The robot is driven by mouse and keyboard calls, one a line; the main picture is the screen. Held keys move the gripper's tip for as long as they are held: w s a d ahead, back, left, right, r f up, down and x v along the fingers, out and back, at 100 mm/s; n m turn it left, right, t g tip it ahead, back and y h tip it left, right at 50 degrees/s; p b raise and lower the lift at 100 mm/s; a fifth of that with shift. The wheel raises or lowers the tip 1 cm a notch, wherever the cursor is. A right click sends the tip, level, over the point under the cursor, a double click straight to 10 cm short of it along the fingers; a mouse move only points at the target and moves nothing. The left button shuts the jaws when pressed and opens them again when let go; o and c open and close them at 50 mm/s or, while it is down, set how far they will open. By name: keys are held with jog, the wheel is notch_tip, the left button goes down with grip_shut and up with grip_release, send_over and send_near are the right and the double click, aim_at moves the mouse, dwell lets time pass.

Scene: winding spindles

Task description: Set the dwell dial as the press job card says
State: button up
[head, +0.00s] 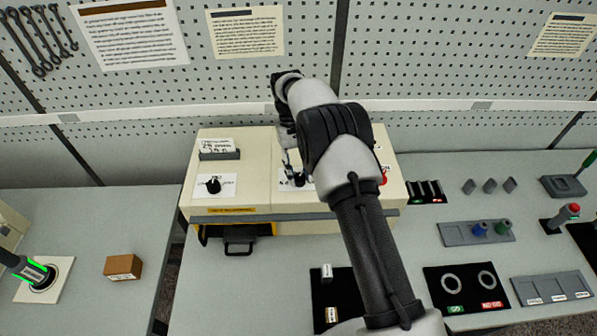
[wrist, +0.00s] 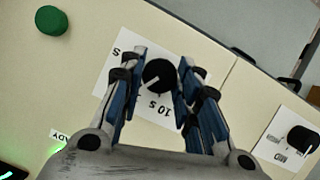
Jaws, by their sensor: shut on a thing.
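The dwell dial (wrist: 158,76) is a black round knob with a white pointer line, on a white scale plate (wrist: 118,68) in the wrist view. "10 S" is printed beside it; other marks are partly hidden by my fingers. My gripper (wrist: 160,82) is shut on the dial, one blue-padded finger at each side. In the head view my arm mostly covers the dial's plate (head: 288,182). A white card (head: 218,146) stands in a grey holder on the cream press (head: 260,150); its writing is too small to read surely.
A second black knob (wrist: 302,138) sits on its own plate, also in the head view (head: 213,186). A green button (wrist: 51,20) is near the dial. Trays and rings (head: 453,284) lie on the right bench; a brown block (head: 123,267) lies left. Notices (head: 130,35) hang behind.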

jog(key=o, duration=1)
jog(key=shift+o, duration=0.2)
jog(key=v, duration=0.7)
jog(key=shift+r, duration=0.2)
jog(key=shift+w, duration=0.1)
